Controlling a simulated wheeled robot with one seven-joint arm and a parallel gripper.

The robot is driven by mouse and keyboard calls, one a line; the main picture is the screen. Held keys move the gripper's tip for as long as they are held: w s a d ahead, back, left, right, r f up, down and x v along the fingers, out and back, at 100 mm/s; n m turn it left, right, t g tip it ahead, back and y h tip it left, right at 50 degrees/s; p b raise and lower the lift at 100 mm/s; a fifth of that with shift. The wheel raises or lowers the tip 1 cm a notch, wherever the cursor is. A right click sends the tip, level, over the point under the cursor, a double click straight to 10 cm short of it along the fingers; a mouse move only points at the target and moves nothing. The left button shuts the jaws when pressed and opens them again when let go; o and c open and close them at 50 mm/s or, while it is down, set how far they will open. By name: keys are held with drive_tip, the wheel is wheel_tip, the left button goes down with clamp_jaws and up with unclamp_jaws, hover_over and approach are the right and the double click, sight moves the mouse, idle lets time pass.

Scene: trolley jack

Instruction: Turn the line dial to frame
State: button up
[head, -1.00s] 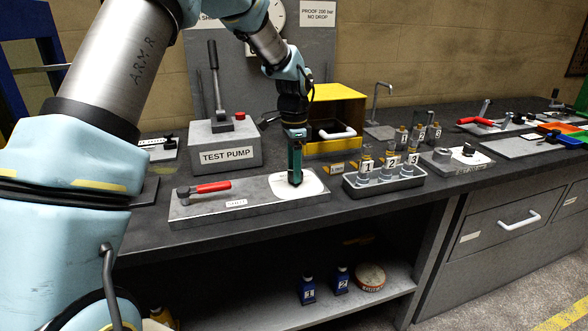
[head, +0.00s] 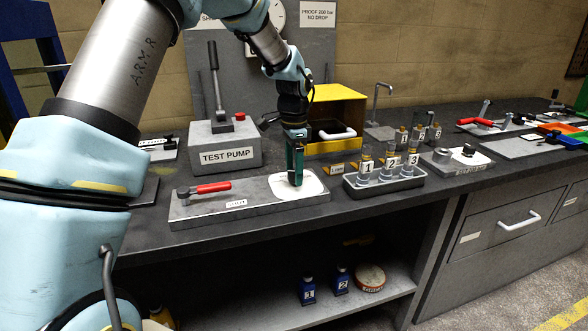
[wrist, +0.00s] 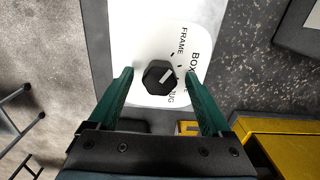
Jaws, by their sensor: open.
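The line dial (wrist: 158,77) is a black faceted knob with a white mark on its top, on a white plate (wrist: 200,15). The plate reads FRAME and BOX, and a third label ending in UG is partly hidden. The white mark points up and right, roughly towards BOX. My gripper (wrist: 158,72) is open, with one green finger left of the knob and one right of it, gaps showing on both sides. In the head view my gripper (head: 295,176) points down over the white plate (head: 315,187) and hides the dial.
A red-handled lever (head: 210,187) lies on the same grey base. The test pump (head: 228,152) stands behind it, and an open yellow box (head: 336,105) behind my gripper.

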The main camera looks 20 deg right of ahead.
sight(293, 171)
drive_tip(key=shift+r, duration=0.15)
wheel_tip(293, 171, up, 11)
drive_tip(key=b, duration=0.2)
drive_tip(key=shift+f, duration=0.2)
drive_tip(key=shift+a, duration=0.1)
